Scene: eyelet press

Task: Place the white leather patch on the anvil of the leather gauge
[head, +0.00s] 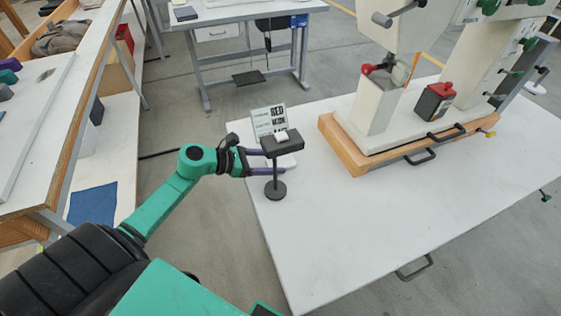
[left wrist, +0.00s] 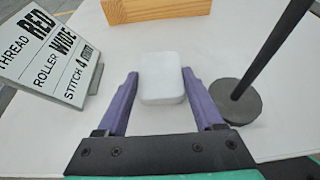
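My left gripper (head: 258,163) has purple fingers, spread apart with nothing held between them, beside a dark stand. The stand has a dark block top (head: 283,146), a thin post and a round foot (head: 275,190). A small white piece (head: 281,136), perhaps the leather patch, lies on the block top. A white rounded block (head: 288,163) is on the table behind the post. In the left wrist view the white block (left wrist: 162,78) appears between the fingertips (left wrist: 160,76), and the foot (left wrist: 236,101) is right of them. I cannot tell which thing is the leather gauge. My right gripper is out of view.
A sign (head: 270,121) with printed words stands behind the dark stand. A large white press (head: 378,105) on a wooden base (head: 345,145) fills the table's back right, with a red-topped dark box (head: 435,101). The white table (head: 400,220) is clear in front.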

